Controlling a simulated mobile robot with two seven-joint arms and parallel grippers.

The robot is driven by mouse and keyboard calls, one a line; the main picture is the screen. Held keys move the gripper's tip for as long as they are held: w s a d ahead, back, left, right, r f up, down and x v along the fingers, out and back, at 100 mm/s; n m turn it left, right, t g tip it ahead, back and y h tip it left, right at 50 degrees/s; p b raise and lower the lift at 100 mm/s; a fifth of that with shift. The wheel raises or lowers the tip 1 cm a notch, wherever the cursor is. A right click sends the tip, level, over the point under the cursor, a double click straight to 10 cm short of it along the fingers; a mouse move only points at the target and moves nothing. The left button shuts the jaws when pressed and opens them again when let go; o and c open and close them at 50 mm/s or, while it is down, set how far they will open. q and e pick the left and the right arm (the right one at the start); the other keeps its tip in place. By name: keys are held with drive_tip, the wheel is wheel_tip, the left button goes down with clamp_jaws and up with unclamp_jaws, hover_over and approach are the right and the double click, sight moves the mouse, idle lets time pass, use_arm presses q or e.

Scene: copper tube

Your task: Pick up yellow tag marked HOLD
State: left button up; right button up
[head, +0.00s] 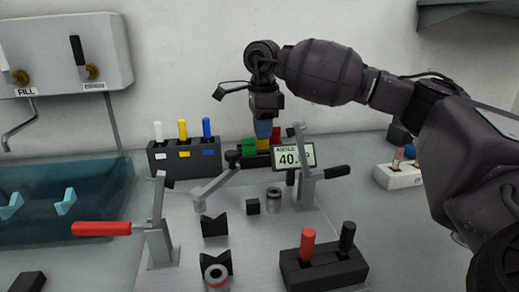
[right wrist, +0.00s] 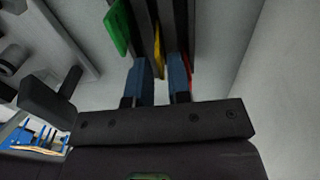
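The yellow tag (head: 262,144) stands in a dark rack between a green tag (head: 248,146) and a red tag (head: 276,135). Any HOLD marking is not readable. My right gripper (head: 263,128) points down right over the yellow tag, its blue fingertips at the tag's top. In the right wrist view, the two blue fingers of my right gripper (right wrist: 160,72) are apart, with the yellow tag (right wrist: 158,52) seen edge-on between their tips. The green tag (right wrist: 117,28) and red tag (right wrist: 188,70) lie outside the fingers. My left gripper is not in view.
A display reading 40 (head: 291,157) stands close to the right of the tag rack. A clamp with a black handle (head: 325,173) is in front. A rack with white, yellow and blue handles (head: 187,157) stands left. A blue basin (head: 100,200) is far left.

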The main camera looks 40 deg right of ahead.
drive_tip(key=shift+f, duration=0.85)
drive_tip(key=shift+r, duration=0.15)
clamp_jaws()
